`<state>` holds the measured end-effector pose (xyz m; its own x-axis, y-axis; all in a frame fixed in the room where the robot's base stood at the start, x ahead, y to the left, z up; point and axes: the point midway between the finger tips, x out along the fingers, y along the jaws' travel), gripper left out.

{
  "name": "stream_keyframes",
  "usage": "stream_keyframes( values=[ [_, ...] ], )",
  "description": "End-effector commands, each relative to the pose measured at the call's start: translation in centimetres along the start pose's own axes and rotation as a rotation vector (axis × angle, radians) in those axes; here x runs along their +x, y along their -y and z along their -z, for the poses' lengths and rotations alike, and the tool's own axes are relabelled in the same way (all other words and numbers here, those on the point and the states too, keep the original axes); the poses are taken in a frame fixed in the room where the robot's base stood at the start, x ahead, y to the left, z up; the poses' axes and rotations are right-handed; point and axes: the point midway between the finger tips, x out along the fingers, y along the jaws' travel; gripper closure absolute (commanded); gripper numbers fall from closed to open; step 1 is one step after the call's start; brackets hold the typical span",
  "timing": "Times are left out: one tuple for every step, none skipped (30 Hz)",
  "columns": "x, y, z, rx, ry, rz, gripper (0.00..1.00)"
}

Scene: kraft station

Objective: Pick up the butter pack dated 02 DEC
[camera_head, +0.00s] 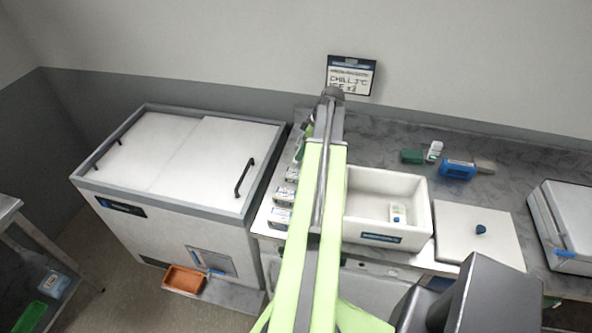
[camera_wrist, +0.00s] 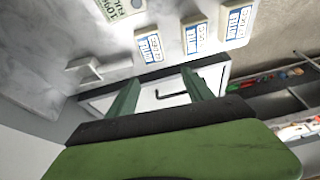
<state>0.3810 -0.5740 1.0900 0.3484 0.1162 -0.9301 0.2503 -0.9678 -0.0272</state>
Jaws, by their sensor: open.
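Three small white packs with blue-edged printed labels lie in a row on the counter. In the wrist view they are the left pack (camera_wrist: 149,46), the middle pack (camera_wrist: 195,36) and the right pack (camera_wrist: 237,23). In the head view they show left of my arm as a far pack (camera_head: 292,174), a middle pack (camera_head: 285,195) and a near pack (camera_head: 279,218). The dates are too small to read, so I cannot tell which is 02 DEC. My gripper (camera_wrist: 160,86) is open and empty, its green fingers apart from the packs. In the head view my arm hides most of it.
A white open box (camera_head: 415,238) holding a small white device stands right of my arm, with a white lid (camera_head: 460,222) beside it. A chest freezer (camera_head: 160,215) stands left. A printed card (camera_wrist: 122,8) lies beyond the packs; a white bracket-like piece (camera_wrist: 92,68) is left.

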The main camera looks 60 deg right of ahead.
Motion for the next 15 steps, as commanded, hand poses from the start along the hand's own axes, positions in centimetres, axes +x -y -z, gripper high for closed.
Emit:
stream_keyframes(
  values=[
    [-1.1, -0.9, -1.5, -0.004, -0.009, -0.011, 0.40],
    [-1.4, -1.2, -2.0, -0.008, -0.014, -0.015, 0.40],
    [-1.7, -1.4, -2.6, -0.014, -0.018, -0.019, 0.40],
    [-1.8, -1.5, -2.8, -0.016, -0.019, -0.021, 0.40],
    [-1.8, -1.6, -3.0, -0.018, -0.020, -0.022, 0.40],
    [-1.8, -1.6, -3.0, -0.020, -0.021, -0.022, 0.40],
    [-1.8, -1.6, -3.0, -0.020, -0.020, -0.022, 0.40],
    [-1.6, -1.6, -3.0, -0.020, -0.020, -0.022, 0.40],
    [-1.3, -1.6, -3.0, -0.020, -0.020, -0.022, 0.40],
    [-1.0, -1.6, -3.1, -0.020, -0.020, -0.022, 0.40],
    [-0.7, -1.6, -3.1, -0.020, -0.020, -0.022, 0.40],
    [0.0, -1.6, -3.1, -0.020, -0.019, -0.022, 0.40],
    [0.6, -1.6, -3.2, -0.020, -0.019, -0.022, 0.40],
    [1.2, -1.6, -3.2, -0.020, -0.019, -0.022, 0.40],
    [2.1, -1.6, -3.2, -0.020, -0.019, -0.022, 0.40]
  ],
)
